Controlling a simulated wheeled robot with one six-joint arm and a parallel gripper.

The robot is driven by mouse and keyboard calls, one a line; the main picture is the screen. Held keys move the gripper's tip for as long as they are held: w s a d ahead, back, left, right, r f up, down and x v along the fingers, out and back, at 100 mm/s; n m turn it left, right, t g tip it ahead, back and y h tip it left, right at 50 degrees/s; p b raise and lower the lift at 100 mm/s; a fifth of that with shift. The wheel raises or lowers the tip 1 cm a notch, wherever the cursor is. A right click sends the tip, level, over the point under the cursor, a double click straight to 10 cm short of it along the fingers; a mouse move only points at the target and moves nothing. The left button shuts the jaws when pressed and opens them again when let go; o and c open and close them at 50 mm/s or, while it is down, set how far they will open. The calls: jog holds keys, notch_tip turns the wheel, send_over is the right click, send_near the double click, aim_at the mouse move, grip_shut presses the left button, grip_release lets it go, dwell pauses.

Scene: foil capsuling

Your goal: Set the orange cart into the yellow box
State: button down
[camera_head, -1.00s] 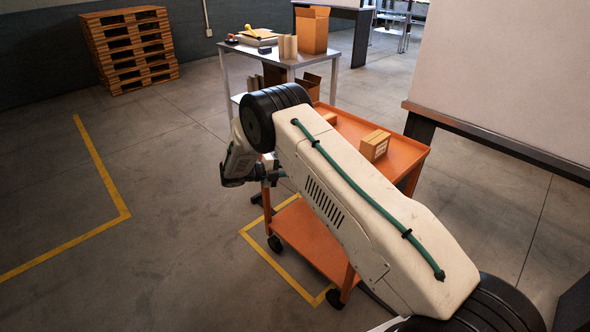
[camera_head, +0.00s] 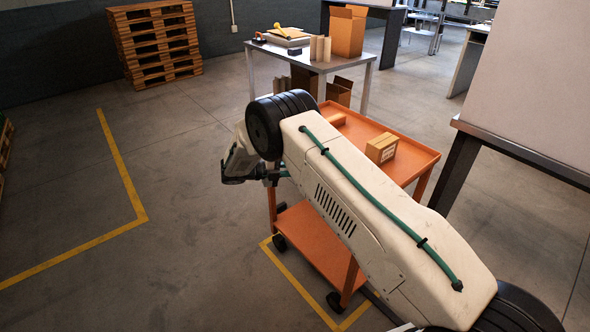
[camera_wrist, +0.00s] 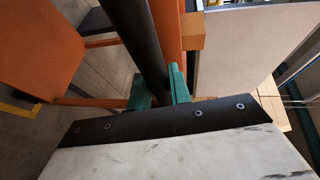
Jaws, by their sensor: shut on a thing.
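The orange cart (camera_head: 320,245) has two shelves, dark casters and small cardboard boxes on its top tray. It stands upright, over the yellow floor line (camera_head: 300,287) of the near marking. Another yellow floor outline (camera_head: 128,178) lies to the left, with bare floor inside it; I see only one corner of it. My gripper (camera_head: 276,172) is at the cart's left end. In the wrist view its green fingers (camera_wrist: 158,92) are shut around a dark bar (camera_wrist: 146,40), seemingly the cart's handle. My arm hides part of the cart.
A grey table (camera_head: 335,62) with boxes stands behind the cart. Stacked pallets (camera_head: 155,45) stand at the back left. A dark-framed table edge (camera_head: 520,150) is at the right. The floor between the cart and the left outline is clear.

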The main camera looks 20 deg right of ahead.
jog(key=c, duration=1.3)
grip_release()
jog(key=shift+d, duration=0.1)
jog(key=a+r, duration=0.1)
jog(key=a, duration=0.6)
jog(key=shift+a+r, duration=0.15)
jog(key=shift+a, duration=0.25)
